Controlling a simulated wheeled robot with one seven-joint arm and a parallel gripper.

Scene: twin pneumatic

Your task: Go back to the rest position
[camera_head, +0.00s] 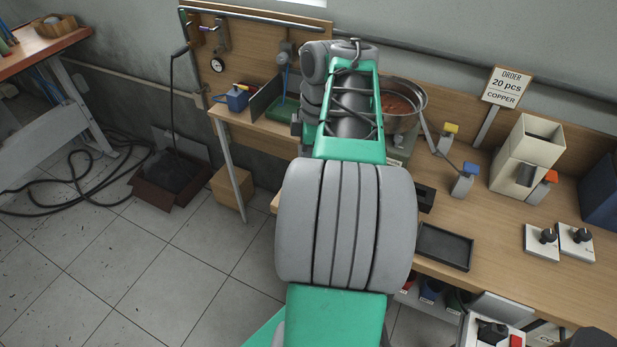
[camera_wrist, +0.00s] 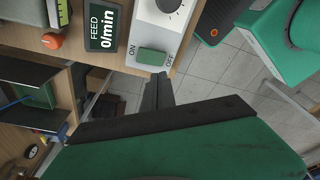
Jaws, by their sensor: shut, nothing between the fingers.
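My gripper (camera_wrist: 160,76) shows in the wrist view as dark fingers held together, with nothing between them. Its tips lie close to the bench's front edge, just below a white panel with a green ON/OFF switch (camera_wrist: 152,57). I cannot tell whether they touch anything. In the head view my green and grey arm reaches over the bench (camera_head: 460,225) and hides its middle; the gripper is hidden there.
A metal bowl with copper-coloured contents (camera_head: 400,105) stands right behind my arm. An ORDER sign (camera_head: 503,87), a beige hopper (camera_head: 527,150), a black tray (camera_head: 445,247) and two knob boxes (camera_head: 541,242) are further right. Open floor (camera_head: 185,250) lies left, with a brown box (camera_head: 170,180).

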